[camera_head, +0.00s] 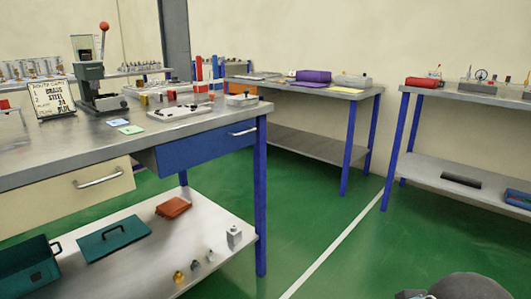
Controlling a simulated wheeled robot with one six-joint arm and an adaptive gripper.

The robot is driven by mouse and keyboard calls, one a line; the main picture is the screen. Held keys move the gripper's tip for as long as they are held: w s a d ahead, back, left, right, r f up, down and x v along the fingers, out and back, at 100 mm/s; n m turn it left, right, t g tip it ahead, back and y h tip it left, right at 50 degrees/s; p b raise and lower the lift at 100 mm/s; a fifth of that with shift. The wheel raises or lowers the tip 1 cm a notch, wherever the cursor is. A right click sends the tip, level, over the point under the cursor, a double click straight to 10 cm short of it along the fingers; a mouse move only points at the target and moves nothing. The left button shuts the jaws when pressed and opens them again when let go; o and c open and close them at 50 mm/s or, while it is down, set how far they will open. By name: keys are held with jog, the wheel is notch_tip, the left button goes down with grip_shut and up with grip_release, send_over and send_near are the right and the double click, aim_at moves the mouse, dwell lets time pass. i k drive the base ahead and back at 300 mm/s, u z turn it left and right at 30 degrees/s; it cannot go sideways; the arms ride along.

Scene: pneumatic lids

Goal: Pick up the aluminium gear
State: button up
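I cannot make out an aluminium gear for certain. A brass-coloured piece (178,277) and two small silvery pieces, one in the middle (195,265) and one farther right (210,256), stand on the lower shelf of the near bench; they are too small to tell whether any is a gear. A sign (50,99) on the bench top lists what looks like brass and steel, with the rest hard to read. My gripper is not in view; only a dark rounded part of my arm shows at the bottom right.
The near bench (60,152) carries a press (97,80) and a white tray (180,112). Its lower shelf holds a teal box (28,270), a teal lid (113,240), a rust-red block (173,207) and a silvery block (234,237). Green floor (335,215) is clear between the benches.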

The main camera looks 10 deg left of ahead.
aim_at(155, 81)
jog(key=i, duration=4.65)
jog(key=u, duration=2.35)
jog(key=i, duration=4.3)
jog(key=z, duration=2.35)
